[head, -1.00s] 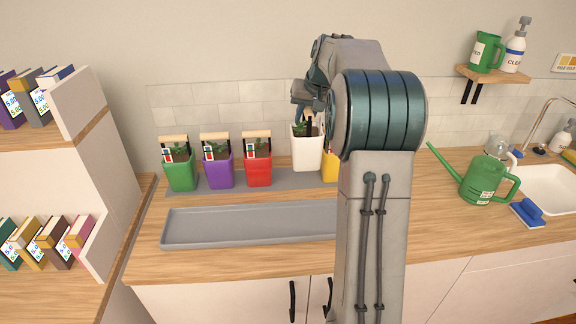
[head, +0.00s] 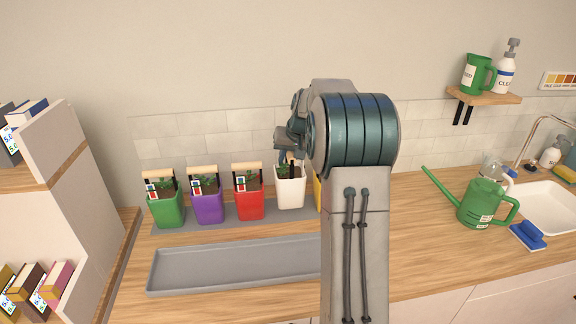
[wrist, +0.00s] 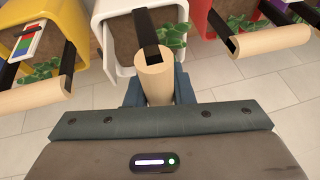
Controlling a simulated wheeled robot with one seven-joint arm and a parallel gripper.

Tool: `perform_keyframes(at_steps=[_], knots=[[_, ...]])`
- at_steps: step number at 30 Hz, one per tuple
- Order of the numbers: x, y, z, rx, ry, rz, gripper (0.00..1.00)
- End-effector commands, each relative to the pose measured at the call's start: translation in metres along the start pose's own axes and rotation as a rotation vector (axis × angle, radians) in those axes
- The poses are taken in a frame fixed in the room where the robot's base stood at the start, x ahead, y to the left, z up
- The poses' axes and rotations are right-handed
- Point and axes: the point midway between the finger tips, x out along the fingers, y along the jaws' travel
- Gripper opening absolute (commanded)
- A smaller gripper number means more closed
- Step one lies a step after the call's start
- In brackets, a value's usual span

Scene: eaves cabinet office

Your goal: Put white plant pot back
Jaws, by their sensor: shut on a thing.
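The white plant pot (head: 290,189) is upright, between the red pot (head: 249,204) and the yellow pot (head: 317,193), at the row on the grey mat (head: 228,222). Its base looks slightly higher than the red pot's; I cannot tell whether it touches the mat. My gripper (head: 288,156) is over it, partly hidden by my arm. In the wrist view the white pot (wrist: 113,66) has a black strap and a pale wooden handle, and my gripper (wrist: 157,92) is shut on that handle.
A purple pot (head: 207,207) and a green pot (head: 166,209) stand further left. An empty grey tray (head: 232,264) lies in front. A shelf unit (head: 75,200) is at the left. A green watering can (head: 482,203) and a sink (head: 552,205) are at the right.

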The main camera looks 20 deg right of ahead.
Motion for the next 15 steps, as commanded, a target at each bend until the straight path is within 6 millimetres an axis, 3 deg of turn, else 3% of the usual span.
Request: perform_keyframes(at_steps=[6,15], knots=[[0.022,0.005,0.009,0.001,0.001,0.000,0.00],[0.025,0.005,0.010,0.000,0.002,0.000,0.00]])
